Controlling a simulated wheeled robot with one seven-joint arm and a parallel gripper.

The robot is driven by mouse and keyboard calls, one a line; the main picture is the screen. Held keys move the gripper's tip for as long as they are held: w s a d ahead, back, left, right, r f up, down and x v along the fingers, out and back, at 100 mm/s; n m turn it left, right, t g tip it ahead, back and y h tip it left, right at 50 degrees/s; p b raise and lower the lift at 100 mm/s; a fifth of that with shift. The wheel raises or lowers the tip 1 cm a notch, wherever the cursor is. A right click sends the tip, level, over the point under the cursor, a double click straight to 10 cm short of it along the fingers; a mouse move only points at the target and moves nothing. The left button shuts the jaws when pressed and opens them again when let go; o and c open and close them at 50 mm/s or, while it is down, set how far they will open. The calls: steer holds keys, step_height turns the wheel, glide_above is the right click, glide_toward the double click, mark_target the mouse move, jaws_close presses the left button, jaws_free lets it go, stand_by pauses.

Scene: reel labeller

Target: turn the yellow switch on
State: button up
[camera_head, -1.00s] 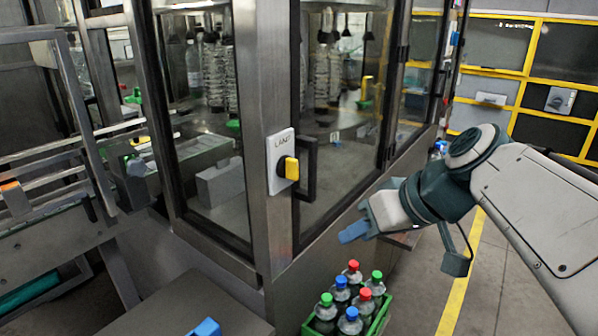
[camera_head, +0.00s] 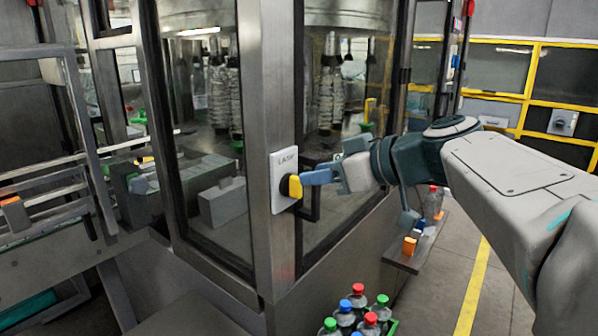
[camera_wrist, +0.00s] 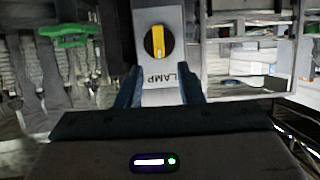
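The yellow switch (camera_head: 294,186) is a knob on a black round base, on a light plate marked LAMP (camera_head: 284,160), fixed to the machine's metal corner post. In the wrist view the switch (camera_wrist: 158,42) is ahead of my gripper, its yellow bar lying along the picture's vertical. My gripper (camera_head: 318,178) is at the right of the switch, with blue fingertips close to it. In the wrist view my gripper (camera_wrist: 160,92) has its two fingers apart with nothing between them, and the LAMP lettering shows there. I cannot tell whether a fingertip touches the knob.
A dark door handle (camera_head: 312,200) stands beside the plate, close to my fingers. Glass panels flank the metal post (camera_head: 272,240). A green crate (camera_head: 393,327) of capped bottles is on the floor below. A ledge (camera_head: 412,262) with small items is at the right.

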mark_target(294, 187)
steer(key=shift+p+x, duration=0.3)
steer(key=shift+x, duration=1.95)
steer(key=shift+c, duration=0.3)
steer(key=shift+d, duration=0.1)
jaws_close()
steer(key=shift+f+b, duration=0.1)
steer(key=shift+b, duration=0.3)
steer(key=shift+w+d+f+m+g+y+b, duration=0.35)
steer(key=shift+m+g+y+b, duration=0.55)
steer(key=shift+m, duration=1.35)
steer(key=shift+w+d+f+m+g+y+b, duration=0.15)
steer(key=shift+w+f+m+g+y+b, duration=0.25)
steer(key=shift+m+y+b, duration=1.45)
steer(key=shift+w+d+f+m+g+y+b, duration=0.25)
steer(key=shift+f+m+g+y+b, duration=0.5)
steer(key=shift+m, duration=1.85)
steer(key=shift+r+t, duration=0.25)
steer(key=shift+r, duration=0.05)
